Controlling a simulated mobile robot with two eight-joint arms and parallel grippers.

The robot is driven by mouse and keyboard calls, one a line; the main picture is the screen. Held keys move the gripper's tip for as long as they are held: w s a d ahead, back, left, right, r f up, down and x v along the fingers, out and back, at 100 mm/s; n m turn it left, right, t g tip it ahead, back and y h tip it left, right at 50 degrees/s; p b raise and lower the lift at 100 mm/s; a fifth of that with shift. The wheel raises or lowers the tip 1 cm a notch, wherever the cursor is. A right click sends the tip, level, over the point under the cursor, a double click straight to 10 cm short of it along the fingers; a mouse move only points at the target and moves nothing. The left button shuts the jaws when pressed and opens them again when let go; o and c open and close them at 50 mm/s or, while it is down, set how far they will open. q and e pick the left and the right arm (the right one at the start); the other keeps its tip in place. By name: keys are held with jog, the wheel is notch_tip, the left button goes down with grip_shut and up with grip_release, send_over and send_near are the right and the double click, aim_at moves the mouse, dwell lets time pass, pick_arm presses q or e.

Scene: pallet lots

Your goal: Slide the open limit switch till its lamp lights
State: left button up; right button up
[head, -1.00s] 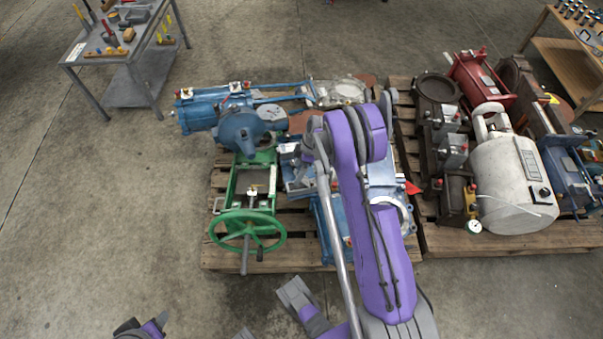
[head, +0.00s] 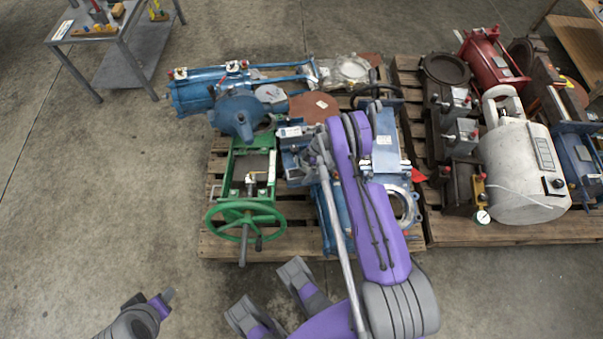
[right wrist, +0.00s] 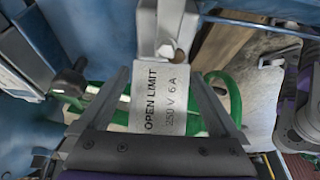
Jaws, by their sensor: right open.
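The open limit switch (right wrist: 160,97) is a pale grey block lettered "OPEN LIMIT 250 V 6 A" in the right wrist view. A rounded pale metal piece (right wrist: 168,50) shows just above it. My right gripper (right wrist: 160,75) is open, with one dark finger on each side of the block; I cannot tell whether either finger touches it. I cannot make out a lit lamp. In the head view my right arm reaches over the middle pallet, and its links hide part of the blue machinery (head: 385,155). A grey and purple part of my left arm shows at lower left; its jaws are unclear.
A green handwheel (head: 245,218) stands at the pallet's front; its rim also shows behind the switch in the wrist view. A blue actuator (head: 195,95) lies behind it. The right pallet (head: 455,232) carries a white cylinder (head: 522,165). Bare floor (head: 100,200) lies left.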

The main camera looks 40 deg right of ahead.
jog(key=shift+x, duration=1.05)
grip_shut()
